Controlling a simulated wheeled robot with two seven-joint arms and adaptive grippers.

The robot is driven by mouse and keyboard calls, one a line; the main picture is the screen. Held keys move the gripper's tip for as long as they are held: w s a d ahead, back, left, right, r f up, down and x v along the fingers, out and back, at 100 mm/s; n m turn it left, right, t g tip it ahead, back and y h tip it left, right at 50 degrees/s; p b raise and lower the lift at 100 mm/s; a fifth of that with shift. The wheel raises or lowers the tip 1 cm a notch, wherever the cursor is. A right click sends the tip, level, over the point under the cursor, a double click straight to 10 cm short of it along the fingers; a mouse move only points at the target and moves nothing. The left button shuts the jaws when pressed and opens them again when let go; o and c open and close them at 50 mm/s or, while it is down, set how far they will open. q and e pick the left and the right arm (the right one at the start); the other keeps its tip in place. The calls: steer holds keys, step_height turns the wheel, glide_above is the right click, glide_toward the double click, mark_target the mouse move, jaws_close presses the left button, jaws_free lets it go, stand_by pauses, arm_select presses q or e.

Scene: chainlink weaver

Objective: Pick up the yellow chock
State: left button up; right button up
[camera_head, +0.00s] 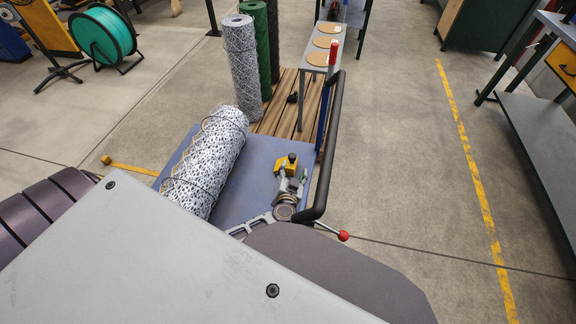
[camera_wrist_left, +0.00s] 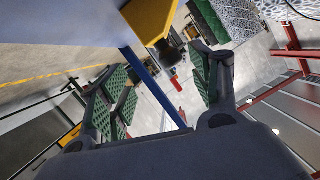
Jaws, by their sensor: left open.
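The yellow chock (camera_head: 287,164), with a dark knob on top, sits on the blue cart deck (camera_head: 242,182), near its right side. In the left wrist view, the chock (camera_wrist_left: 148,16) shows at the top edge, partly cut off, with its dark knob (camera_wrist_left: 168,53) lying between the finger directions. My left gripper (camera_head: 291,180) is just on the near side of the chock in the head view. Its green-padded fingers are spread apart in the left wrist view (camera_wrist_left: 160,70), with nothing held between them. Whether a finger touches the chock cannot be told. My right gripper is not in view.
A wire mesh roll (camera_head: 207,160) lies on the deck to the left. A black rail (camera_head: 327,150) runs along the right edge, with a red-knobbed lever (camera_head: 343,236) below. Upright rolls (camera_head: 241,65) stand behind on slats.

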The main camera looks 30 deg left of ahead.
mark_target(294, 165)
arm_select(q)
steer(key=shift+w, duration=0.15)
steer(key=shift+b+x, duration=0.35)
steer(key=shift+x, duration=0.65)
steer(key=shift+w+a+f, duration=0.15)
steer(key=shift+w+f, duration=0.05)
steer(key=shift+w, duration=0.05)
steer(key=shift+b+x, duration=0.75)
steer(key=shift+x, duration=1.2)
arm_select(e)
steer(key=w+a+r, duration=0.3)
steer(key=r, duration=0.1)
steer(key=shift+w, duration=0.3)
arm_select(q)
steer(key=shift+w, duration=0.1)
